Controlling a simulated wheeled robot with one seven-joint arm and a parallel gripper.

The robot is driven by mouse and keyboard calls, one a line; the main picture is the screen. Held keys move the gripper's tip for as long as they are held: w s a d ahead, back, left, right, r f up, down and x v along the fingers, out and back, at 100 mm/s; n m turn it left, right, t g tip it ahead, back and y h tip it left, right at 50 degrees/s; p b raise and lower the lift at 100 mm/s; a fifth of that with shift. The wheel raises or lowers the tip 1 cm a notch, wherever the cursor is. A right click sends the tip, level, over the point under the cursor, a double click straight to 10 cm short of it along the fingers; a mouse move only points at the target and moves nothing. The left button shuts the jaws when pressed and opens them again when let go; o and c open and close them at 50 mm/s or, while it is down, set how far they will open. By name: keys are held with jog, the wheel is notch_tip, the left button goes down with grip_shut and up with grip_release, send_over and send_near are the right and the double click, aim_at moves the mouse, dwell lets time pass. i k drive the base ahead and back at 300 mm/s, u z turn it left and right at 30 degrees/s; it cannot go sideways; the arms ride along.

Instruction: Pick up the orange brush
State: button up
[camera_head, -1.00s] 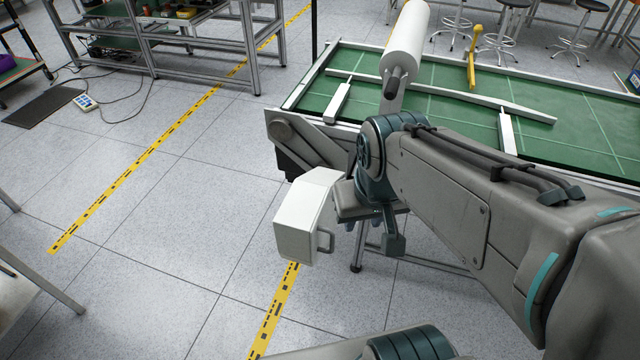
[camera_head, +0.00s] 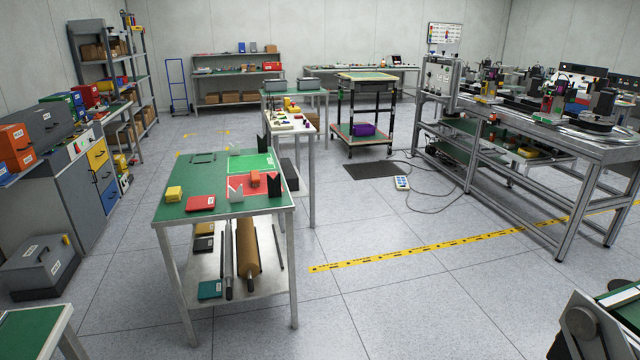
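A small orange object (camera_head: 255,179) lies on the green-topped table (camera_head: 225,204) left of centre. It is too small to tell whether it is the orange brush. On the same tabletop are a yellow block (camera_head: 174,193), a red flat box (camera_head: 201,203) and dark and white upright holders (camera_head: 274,186). My gripper is not in view, so its state does not show.
The table's lower shelf holds a brown roll (camera_head: 247,255). A grey cabinet (camera_head: 75,180) with orange bins (camera_head: 17,143) stands left. A machine bench (camera_head: 575,143) stands right. The floor with a yellow line (camera_head: 430,247) is open.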

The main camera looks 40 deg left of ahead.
aim_at(255, 174)
jog(key=u, duration=1.75)
jog(key=i, duration=2.2)
jog(key=z, duration=0.1)
